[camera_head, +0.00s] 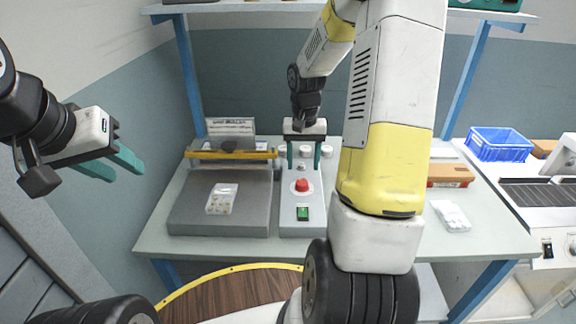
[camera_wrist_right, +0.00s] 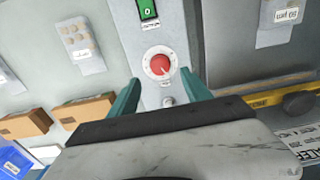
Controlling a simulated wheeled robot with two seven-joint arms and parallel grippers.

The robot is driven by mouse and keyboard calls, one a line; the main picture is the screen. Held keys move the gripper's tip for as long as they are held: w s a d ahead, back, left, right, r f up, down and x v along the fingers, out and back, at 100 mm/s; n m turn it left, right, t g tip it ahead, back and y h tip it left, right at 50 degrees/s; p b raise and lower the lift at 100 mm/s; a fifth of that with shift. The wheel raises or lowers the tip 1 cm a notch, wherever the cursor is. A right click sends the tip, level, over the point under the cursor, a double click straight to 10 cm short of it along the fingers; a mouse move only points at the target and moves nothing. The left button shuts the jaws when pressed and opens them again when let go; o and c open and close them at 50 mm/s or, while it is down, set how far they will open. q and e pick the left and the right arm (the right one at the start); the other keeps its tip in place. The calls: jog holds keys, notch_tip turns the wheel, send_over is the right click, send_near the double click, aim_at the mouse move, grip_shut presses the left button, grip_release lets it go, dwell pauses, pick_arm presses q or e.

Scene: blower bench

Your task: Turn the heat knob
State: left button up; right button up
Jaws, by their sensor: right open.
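A round red knob (camera_head: 302,186) sits on the grey control box (camera_head: 290,226) in the middle of the bench. It also shows in the right wrist view (camera_wrist_right: 159,65), on a pale round plate. A green switch (camera_head: 304,213) is on the same panel, nearer the bench front; a small silver part (camera_wrist_right: 168,101) is on the other side of the knob. My right gripper (camera_head: 303,168) is open and points down over the panel. Its teal fingers are either side of the knob's line, apart from it. My left gripper (camera_head: 127,173) is open and empty, left of the bench.
A grey machine with a yellow bar (camera_head: 232,154) stands left of the box, a clear packet (camera_head: 221,199) on it. White cups (camera_head: 327,151) stand behind the box. A blue crate (camera_head: 498,144), an orange-brown box (camera_head: 450,174) and a white packet (camera_head: 451,216) are to the right.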

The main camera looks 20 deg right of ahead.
aim_at(302, 182)
notch_tip(302, 182, down, 7)
jog(key=shift+r, duration=0.1)
dwell(0.3)
grip_shut()
